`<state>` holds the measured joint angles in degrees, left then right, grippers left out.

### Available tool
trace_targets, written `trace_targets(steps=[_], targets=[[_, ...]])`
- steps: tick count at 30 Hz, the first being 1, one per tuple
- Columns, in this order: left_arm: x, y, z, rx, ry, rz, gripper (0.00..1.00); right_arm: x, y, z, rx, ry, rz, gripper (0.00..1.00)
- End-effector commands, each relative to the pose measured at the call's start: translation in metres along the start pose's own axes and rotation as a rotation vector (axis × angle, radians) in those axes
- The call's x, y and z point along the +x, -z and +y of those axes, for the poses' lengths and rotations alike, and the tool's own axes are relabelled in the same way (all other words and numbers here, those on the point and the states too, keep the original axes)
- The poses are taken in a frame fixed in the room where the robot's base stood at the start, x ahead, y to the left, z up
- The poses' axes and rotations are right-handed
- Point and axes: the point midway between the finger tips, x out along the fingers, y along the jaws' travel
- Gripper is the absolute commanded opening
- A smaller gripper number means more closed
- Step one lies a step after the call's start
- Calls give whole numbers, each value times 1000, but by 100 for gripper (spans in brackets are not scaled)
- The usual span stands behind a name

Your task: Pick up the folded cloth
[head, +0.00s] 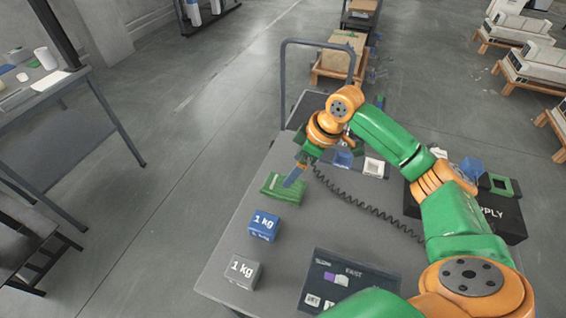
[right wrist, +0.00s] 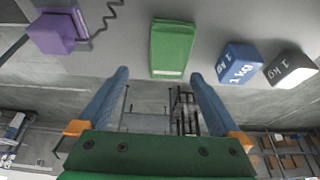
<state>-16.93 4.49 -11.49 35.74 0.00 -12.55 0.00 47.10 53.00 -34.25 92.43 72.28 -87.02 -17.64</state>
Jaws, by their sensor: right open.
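The folded cloth (head: 282,188) is a flat green bundle with a pale stripe along one edge. It lies on the grey cart top, near the left edge. In the right wrist view the cloth (right wrist: 172,45) lies beyond the fingertips, with nothing of it between them. My right gripper (head: 294,178) is above the cloth's upper right part in the head view and hides a little of it. In the right wrist view the blue fingers of my right gripper (right wrist: 155,74) are wide apart and empty. My left gripper is not in view.
A blue 1 kg block (head: 264,226) and a grey 1 kg block (head: 241,272) stand nearer the front. A dark printed panel (head: 322,287) lies at the front. A coiled cord (head: 355,204) crosses the cart top. A purple block (right wrist: 52,35) shows in the right wrist view.

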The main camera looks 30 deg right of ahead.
Motion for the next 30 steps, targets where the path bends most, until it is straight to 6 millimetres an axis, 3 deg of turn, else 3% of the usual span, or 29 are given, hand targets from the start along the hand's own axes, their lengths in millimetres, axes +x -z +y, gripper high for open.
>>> trace_targets(steps=[12, 19, 20, 27, 30], targets=[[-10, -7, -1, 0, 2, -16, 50, 66, -1, -5, 1, 3, -1, 100], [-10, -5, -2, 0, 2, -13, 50, 70, -1, -4, -1, 0, -1, 100], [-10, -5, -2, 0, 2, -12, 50, 70, -1, -4, 0, 0, -1, 95], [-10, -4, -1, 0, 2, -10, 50, 70, -1, -4, 0, 0, -1, 30], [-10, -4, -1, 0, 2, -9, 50, 69, -1, -4, 0, 0, -1, 30]])
